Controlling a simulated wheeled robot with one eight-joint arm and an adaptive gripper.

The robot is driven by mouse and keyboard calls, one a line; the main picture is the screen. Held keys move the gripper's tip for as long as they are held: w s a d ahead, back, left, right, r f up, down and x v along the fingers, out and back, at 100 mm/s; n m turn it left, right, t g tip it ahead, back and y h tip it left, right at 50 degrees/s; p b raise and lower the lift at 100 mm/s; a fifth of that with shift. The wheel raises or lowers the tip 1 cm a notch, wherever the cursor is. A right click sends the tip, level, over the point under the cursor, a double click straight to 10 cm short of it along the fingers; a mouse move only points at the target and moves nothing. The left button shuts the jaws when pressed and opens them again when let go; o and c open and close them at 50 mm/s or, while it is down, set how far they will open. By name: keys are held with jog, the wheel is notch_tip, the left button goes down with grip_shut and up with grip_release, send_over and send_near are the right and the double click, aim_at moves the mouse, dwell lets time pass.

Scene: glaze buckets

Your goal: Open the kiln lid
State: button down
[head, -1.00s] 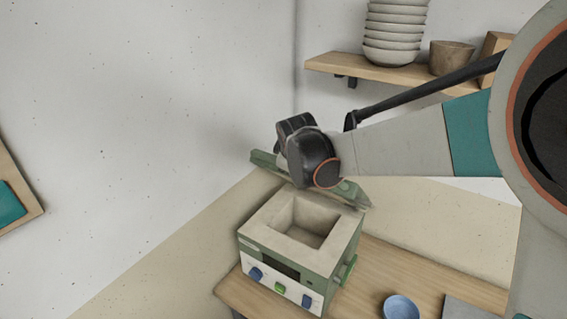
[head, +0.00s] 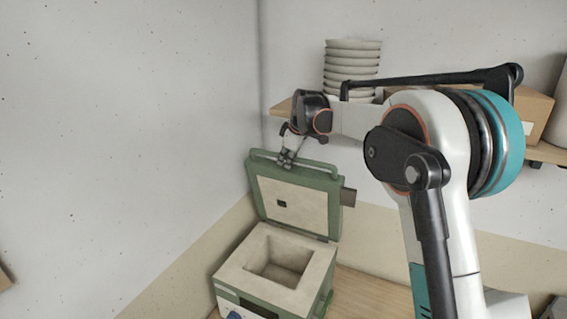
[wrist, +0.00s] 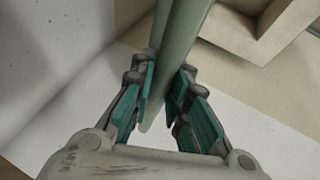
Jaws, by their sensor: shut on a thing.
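The kiln (head: 230,277) stands on the table, a square box with an open cream chamber (head: 277,262). Its green-framed lid (head: 293,207) stands raised, nearly upright, at the back of the kiln, with its pale inner face toward the head camera. A green bar handle (head: 318,170) runs along the lid's upper edge. My gripper (head: 286,163) is at that bar, left of its middle. In the wrist view the teal finger pads of my gripper (wrist: 165,98) are closed around the green bar (wrist: 182,45).
A wooden shelf (head: 281,107) on the back wall holds a stack of pale bowls (head: 352,62) and a box (head: 532,112), close behind my arm. Bare wooden table (head: 372,294) shows right of the kiln. The wall at left is clear.

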jog(key=shift+w, duration=0.1)
jog(key=c, duration=1.5)
grip_release()
jog(key=shift+c, duration=0.2)
jog(key=shift+d+r, duration=0.1)
